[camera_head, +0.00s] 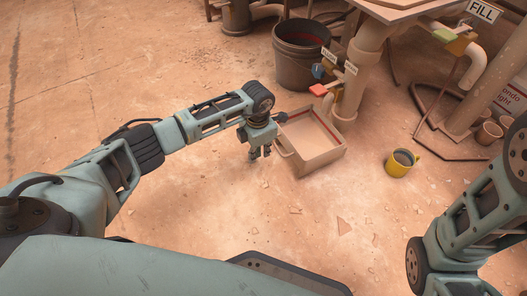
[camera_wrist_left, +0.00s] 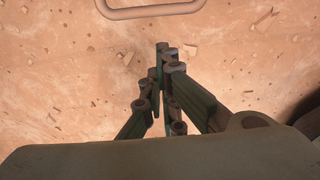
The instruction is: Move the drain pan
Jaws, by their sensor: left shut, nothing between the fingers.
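In the left wrist view the closed fingers (camera_wrist_left: 163,52) hang over bare floor, and a rounded handle loop (camera_wrist_left: 152,10) shows at the top edge, beyond the fingertips. My right arm shows at the right edge of the head view; its gripper is out of the picture.
Pipes with red (camera_head: 318,90) and blue valve handles rise at the pan's back edge. Small shards litter the floor, otherwise clear in front.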

